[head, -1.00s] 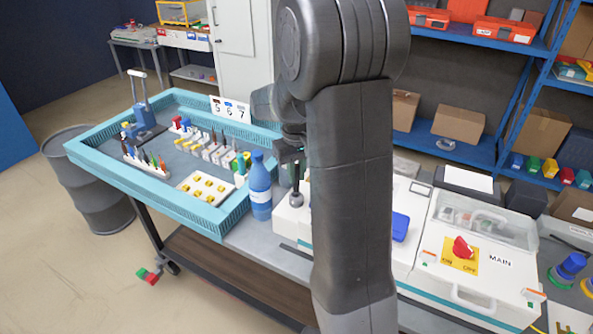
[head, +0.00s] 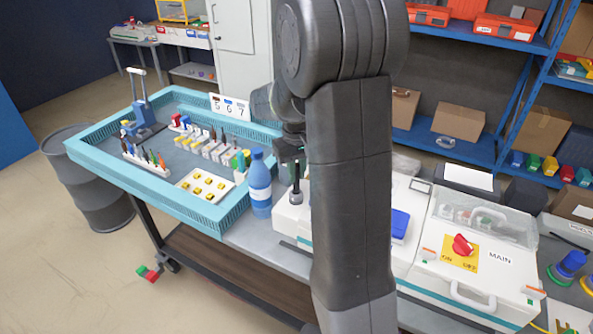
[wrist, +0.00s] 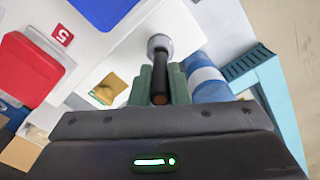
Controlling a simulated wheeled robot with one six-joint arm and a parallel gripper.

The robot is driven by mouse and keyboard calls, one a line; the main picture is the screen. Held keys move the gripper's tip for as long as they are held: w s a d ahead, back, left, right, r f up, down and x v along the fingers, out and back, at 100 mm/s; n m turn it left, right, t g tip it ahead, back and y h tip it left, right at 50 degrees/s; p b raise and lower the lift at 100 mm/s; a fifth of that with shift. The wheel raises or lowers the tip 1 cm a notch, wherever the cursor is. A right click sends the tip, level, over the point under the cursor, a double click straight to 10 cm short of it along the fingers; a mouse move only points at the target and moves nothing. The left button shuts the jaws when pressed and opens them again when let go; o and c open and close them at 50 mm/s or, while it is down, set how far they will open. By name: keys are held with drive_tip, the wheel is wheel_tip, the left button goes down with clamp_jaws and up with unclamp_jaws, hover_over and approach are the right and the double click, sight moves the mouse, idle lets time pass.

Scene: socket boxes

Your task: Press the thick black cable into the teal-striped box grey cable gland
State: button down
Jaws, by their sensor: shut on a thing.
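The thick black cable (head: 297,182) stands roughly upright on the white box (head: 284,218) with a teal stripe, right of the bottle. In the wrist view the black cable (wrist: 160,78) lies between the two grey-green fingers of my gripper (wrist: 160,86), which are shut on it. The grey cable gland (wrist: 159,44) shows at the cable's far end; the gland also shows in the head view (head: 296,198). The cable's end meets the gland, but I cannot tell how deep it sits. My arm hides much of the box in the head view.
A blue bottle (head: 259,186) stands close to the left of the box. A teal-walled tray (head: 185,208) with tools and parts is further left. To the right are a blue cover (head: 399,226) and the MAIN box (head: 470,285) with a red switch.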

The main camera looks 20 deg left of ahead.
drive_tip(key=shift+f+b, duration=0.6)
drive_tip(key=shift+f, duration=0.5)
drive_tip(key=shift+f+b, duration=0.7)
drive_tip(key=shift+f, duration=0.3)
drive_tip(key=c, duration=1.3)
unclamp_jaws()
drive_tip(key=shift+r, duration=0.1)
wheel_tip(320, 180, up, 13)
drive_tip(key=shift+r, duration=0.15)
wheel_tip(320, 180, up, 8)
drive_tip(key=p, duration=0.7)
hover_over(297, 190)
drive_tip(key=shift+w+a+f, duration=0.15)
drive_tip(key=shift+w+f, duration=0.05)
drive_tip(key=shift+f, duration=0.05)
